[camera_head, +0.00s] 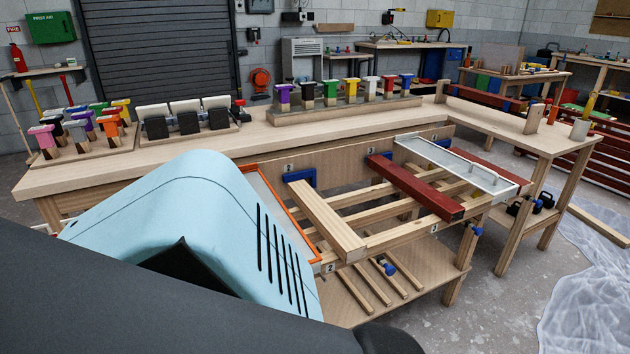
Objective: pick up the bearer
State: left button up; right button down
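An unpainted pale beam (327,222) lies across the slatted wooden rack in front of the bench. A dark red beam (415,187) lies across the same rack to its right, roughly parallel and apart from it. Either could be the bearer; the view does not settle which. Neither of my grippers is in view. A large light blue and dark shape, apparently part of my own arm, fills the lower left and hides the left end of the rack.
An orange-rimmed tray (251,168) is partly hidden at the rack's left. A white-rimmed tray (507,189) sits at its right. Brushes with coloured heads stand in holders along the bench (205,162). Crumpled clear sheeting (585,290) lies on the floor at right.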

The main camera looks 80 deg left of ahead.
aim_at(348, 244)
jog(key=u, duration=2.35)
